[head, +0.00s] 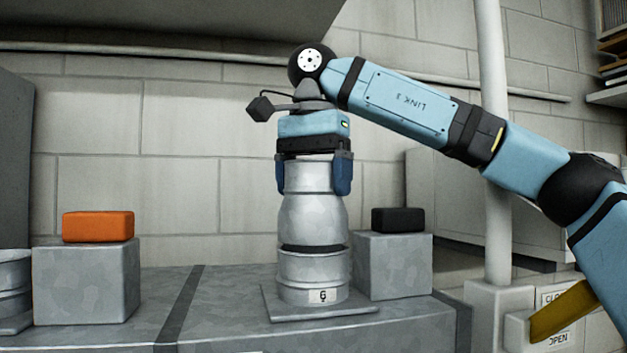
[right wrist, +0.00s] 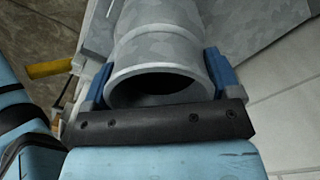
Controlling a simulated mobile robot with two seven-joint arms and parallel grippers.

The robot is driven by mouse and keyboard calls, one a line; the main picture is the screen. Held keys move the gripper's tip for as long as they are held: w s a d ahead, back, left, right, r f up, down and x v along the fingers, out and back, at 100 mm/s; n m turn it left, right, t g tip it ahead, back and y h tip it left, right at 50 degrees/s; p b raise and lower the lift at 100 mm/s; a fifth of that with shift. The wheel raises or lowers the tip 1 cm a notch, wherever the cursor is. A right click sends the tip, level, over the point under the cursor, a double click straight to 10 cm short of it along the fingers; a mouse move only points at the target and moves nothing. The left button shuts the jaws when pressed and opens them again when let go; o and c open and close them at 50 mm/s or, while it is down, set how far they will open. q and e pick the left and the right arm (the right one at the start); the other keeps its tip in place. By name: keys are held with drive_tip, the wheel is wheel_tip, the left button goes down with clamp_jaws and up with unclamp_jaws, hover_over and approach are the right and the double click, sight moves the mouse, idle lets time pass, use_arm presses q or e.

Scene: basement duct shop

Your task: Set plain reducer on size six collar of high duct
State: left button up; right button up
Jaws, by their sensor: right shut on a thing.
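The plain reducer (head: 312,220) is a grey metal piece, narrow at the top and wider below, and stands upright. My right gripper (head: 313,188) points down and is shut on its narrow upper end, one blue finger on each side. The reducer's wide lower end is right above the collar marked 6 (head: 296,272), roughly in line with it. A dark band shows between them; I cannot tell whether it is a gap or a seal. The collar stands on a square plate on the grey duct (head: 235,310). The right wrist view shows the reducer's open rim (right wrist: 120,80) between the fingers. My left gripper is not in view.
A grey box (head: 88,285) with an orange block (head: 98,226) stands left. Another grey box (head: 395,268) with a black block (head: 398,219) stands close right of the collar. Part of another round fitting (head: 12,285) shows at the left edge. A pole (head: 492,230) and yellow lever (head: 562,310) are right.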

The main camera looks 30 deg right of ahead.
drive_tip(key=shift+f+b, duration=0.3)
drive_tip(key=shift+f, duration=0.25)
drive_tip(key=o, duration=1.2)
drive_tip(key=shift+c, duration=0.2)
wheel_tip(320, 180, up, 11)
drive_tip(key=shift+p, duration=0.3)
idle(0.3)
